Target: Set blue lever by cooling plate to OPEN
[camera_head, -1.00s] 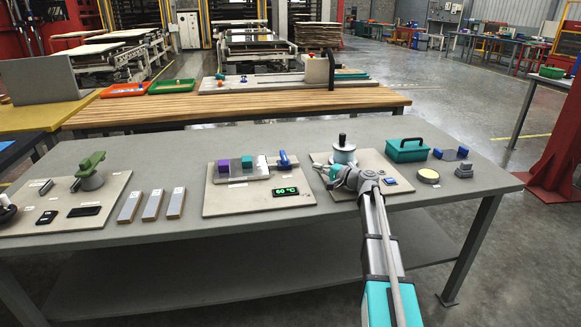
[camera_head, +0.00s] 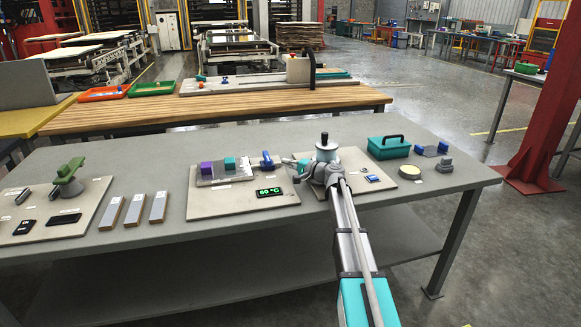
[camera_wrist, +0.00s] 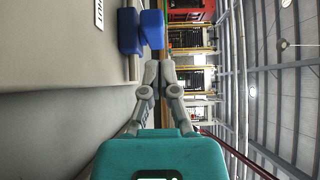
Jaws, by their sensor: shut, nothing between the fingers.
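My gripper (camera_head: 287,162) is shut and empty, just right of the lever in the head view. It also shows in the wrist view (camera_wrist: 159,57), with its fingertips together. They look close to the lever, but I cannot tell whether they touch. The lever's setting cannot be read.
A purple block (camera_head: 206,168) and a teal block (camera_head: 230,163) sit on the plate. A 60 °C display (camera_head: 270,192) lies in front. A dark-knobbed cylinder (camera_head: 325,150) stands behind my gripper. A teal box (camera_head: 388,149) is farther right.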

